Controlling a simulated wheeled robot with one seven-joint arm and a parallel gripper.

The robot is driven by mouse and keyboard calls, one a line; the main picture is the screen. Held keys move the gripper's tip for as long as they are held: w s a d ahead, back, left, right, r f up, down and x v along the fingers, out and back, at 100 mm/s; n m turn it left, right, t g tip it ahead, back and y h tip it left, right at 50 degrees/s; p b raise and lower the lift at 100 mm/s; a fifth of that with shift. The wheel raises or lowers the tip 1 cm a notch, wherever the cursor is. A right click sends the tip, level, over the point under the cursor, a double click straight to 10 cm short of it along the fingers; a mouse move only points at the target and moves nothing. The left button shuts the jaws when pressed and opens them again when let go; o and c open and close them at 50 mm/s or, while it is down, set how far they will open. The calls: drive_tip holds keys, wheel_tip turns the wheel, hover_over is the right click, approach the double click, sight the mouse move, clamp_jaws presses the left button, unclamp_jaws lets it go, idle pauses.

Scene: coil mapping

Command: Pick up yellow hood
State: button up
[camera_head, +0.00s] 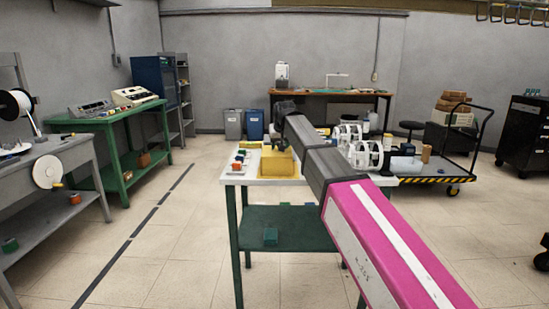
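A green-legged table (228,182) with a pale top stands in the middle of the view. My gripper (281,143) is at the end of my arm, over the back of the yellow piece. It is small and dark, and its fingers cannot be made out. I cannot tell whether it is open or touches anything. My arm hides much of the table's middle and right.
Small red and green blocks (237,166) lie left of the yellow piece. White reels (366,154) stand on the table's right. A grey bench (70,155) and a cart (450,175) flank the table. The left floor is clear.

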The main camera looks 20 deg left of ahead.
clamp_jaws()
drive_tip(key=shift+r, duration=0.15)
